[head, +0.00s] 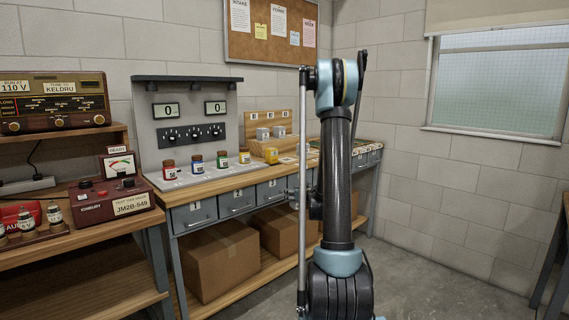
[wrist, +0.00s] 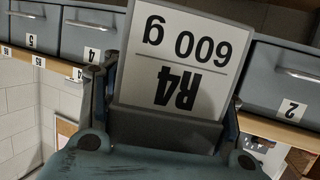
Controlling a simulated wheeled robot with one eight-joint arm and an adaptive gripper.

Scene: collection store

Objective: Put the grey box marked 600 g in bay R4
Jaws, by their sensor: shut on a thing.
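A grey box (wrist: 165,128) with a white label fills the middle of the wrist view, which is upside down. The box is in front of a row of grey drawers. Small tags (wrist: 77,73) sit along the wooden bench edge in the wrist view, too small to read surely as bay names.
In the head view a long bench carries a grey panel with two 0 displays (head: 187,110), several coloured jars (head: 196,162) and a wooden stand (head: 268,130). Grey drawers (head: 236,201) run under its top. Cardboard boxes (head: 218,258) fill the lower shelf.

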